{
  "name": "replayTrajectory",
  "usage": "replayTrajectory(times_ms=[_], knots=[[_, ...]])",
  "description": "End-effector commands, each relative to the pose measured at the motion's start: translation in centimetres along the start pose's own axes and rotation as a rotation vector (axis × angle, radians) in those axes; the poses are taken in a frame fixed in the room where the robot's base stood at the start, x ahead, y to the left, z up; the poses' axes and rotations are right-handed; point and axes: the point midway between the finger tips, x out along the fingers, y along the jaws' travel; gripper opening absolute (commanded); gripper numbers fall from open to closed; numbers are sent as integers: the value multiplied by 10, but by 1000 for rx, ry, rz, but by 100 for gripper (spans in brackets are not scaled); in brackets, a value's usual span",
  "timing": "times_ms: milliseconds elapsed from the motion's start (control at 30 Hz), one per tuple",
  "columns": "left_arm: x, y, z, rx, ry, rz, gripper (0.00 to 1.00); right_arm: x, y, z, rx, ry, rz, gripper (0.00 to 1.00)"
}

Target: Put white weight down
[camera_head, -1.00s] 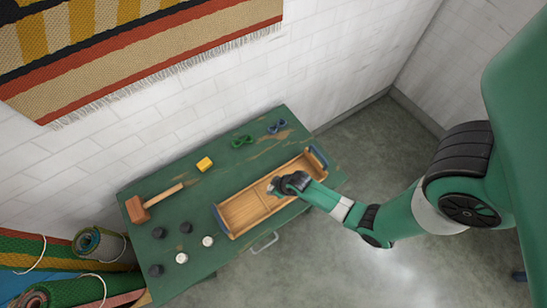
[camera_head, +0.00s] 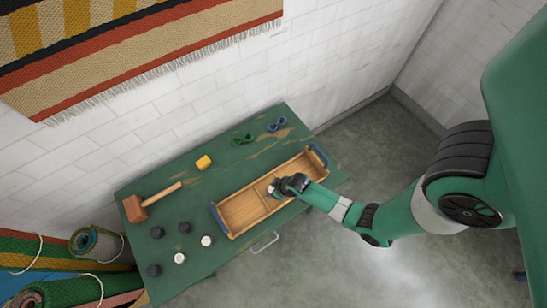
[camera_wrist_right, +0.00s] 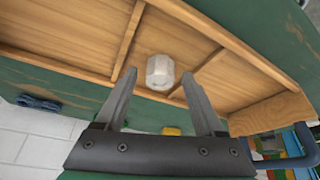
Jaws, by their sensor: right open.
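The white weight (camera_wrist_right: 160,72) is a small faceted block standing in a compartment of the wooden tray (camera_wrist_right: 70,64), between two thin dividers. My right gripper (camera_wrist_right: 159,76) is open, its two fingertips apart on either side of the weight in the right wrist view, with gaps visible at both sides. In the head view my right gripper (camera_head: 273,190) is low over the middle of the tray (camera_head: 236,236), and partly hides the weight there. Two more white weights (camera_head: 206,241) stand on the green table left of the tray. My left gripper is not in view.
Several dark weights (camera_head: 185,227), a mallet (camera_head: 150,202), a yellow block (camera_head: 204,162), a green item (camera_head: 242,140) and a blue item (camera_head: 277,125) lie on the green table (camera_head: 205,190). Rolled rugs (camera_head: 95,243) stand at the left. The tray's left half looks empty.

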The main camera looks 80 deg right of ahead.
Motion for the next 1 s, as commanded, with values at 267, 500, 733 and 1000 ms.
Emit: replayTrajectory(times_ms=[267,500,733,1000], knots=[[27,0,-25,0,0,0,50,-55,0,-5,0,0,0,71],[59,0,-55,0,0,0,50,-108,0,-4,0,-1,0,71],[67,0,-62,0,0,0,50,-123,0,-1,0,-1,0,71],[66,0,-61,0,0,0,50,-122,0,0,0,0,0,71]])
